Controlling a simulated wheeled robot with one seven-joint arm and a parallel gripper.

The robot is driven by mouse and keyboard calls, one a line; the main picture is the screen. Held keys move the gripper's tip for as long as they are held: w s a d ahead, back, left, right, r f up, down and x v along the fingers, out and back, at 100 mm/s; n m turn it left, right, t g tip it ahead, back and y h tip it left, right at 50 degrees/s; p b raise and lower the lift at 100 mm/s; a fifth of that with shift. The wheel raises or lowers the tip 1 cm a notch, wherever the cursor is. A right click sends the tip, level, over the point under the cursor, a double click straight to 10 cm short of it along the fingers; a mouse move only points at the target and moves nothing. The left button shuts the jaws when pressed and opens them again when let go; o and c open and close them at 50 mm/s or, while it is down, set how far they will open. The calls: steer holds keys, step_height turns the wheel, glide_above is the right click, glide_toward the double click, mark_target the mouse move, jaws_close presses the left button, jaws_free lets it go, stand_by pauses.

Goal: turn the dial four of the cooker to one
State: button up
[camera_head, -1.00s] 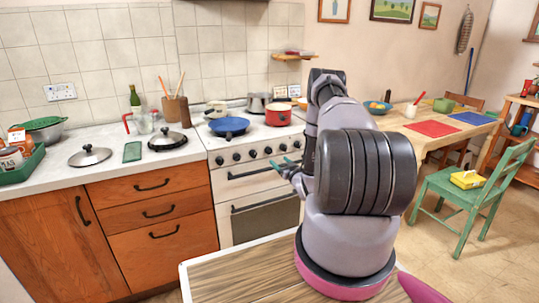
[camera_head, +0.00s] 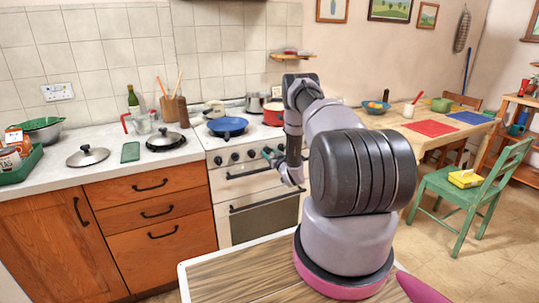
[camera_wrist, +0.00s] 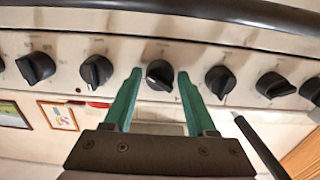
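The cooker (camera_head: 266,186) is white with a row of black dials along its front panel. In the wrist view my gripper (camera_wrist: 160,78) has its two green fingers apart, one on each side of a black dial (camera_wrist: 160,73). A narrow gap shows between the dial and each finger. This dial is fourth from the right in that picture; I cannot read its setting. Other dials show on both sides, including one to the left (camera_wrist: 96,70) and one to the right (camera_wrist: 220,81). In the head view my gripper (camera_head: 269,154) is at the panel and hides some dials.
A blue pan (camera_head: 228,125) and a red pot (camera_head: 273,114) stand on the hob. The oven handle (camera_head: 262,203) runs below the panel. A dark bar (camera_wrist: 160,12) crosses the top of the wrist view. Wooden drawers (camera_head: 160,210) are left of the cooker.

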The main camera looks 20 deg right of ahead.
jaws_close()
steer(key=shift+n, duration=0.3)
steer(key=n, duration=1.1)
steer(key=shift+d, duration=0.1)
stand_by(0.5)
steer(key=o, duration=0.5)
jaws_free()
